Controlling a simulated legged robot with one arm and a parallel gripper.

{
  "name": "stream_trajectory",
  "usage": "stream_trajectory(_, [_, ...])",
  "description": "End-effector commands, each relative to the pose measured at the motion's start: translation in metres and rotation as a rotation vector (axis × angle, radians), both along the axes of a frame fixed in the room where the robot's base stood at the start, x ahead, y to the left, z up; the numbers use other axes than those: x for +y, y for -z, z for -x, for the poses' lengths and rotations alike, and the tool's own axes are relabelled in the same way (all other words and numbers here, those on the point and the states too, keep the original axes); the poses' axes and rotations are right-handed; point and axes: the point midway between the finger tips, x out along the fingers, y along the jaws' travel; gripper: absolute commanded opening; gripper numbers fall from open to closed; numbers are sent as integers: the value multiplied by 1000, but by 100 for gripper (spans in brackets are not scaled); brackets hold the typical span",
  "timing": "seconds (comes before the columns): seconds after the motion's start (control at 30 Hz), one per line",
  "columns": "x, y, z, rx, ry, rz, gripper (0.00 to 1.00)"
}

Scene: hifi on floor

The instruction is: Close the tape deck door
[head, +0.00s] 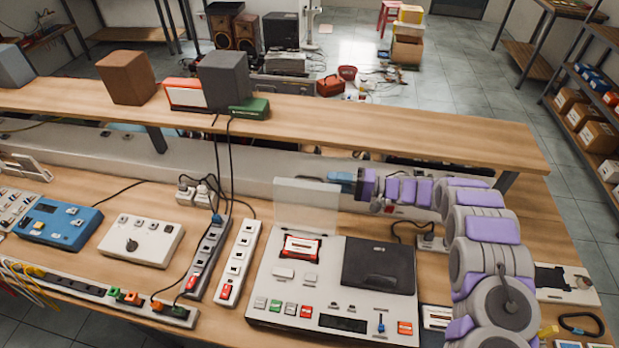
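The tape deck (290,308) is a pale box on the workbench, with a row of coloured buttons along its front and a dark panel at its right. A red cassette (302,248) sits in its left bay. The deck's translucent door (306,205) stands raised, roughly upright, behind the bay. My gripper (340,178) is at the upper right of the door, with my arm reaching in from the right. The gripper is small and seen from the side. I cannot tell whether it touches the door or whether its fingers are apart.
A wooden shelf (400,135) runs across behind the deck, carrying speakers (226,80). Power strips (238,262) and a white box (140,241) lie left of the deck. A black cable runs behind it. Small parts and a carabiner (582,325) lie at the right.

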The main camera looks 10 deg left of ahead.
Motion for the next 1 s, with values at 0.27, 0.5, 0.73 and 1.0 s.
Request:
stream_trajectory(0.27, [41, -2, 3, 1, -1, -13, 36])
stream_trajectory(0.5, [76, 0, 4, -1, 2, -4, 36])
stream_trajectory(0.73, [87, 0, 4, -1, 3, -3, 36])
stream_trajectory(1.0, [78, -2, 4, -1, 4, -9, 26])
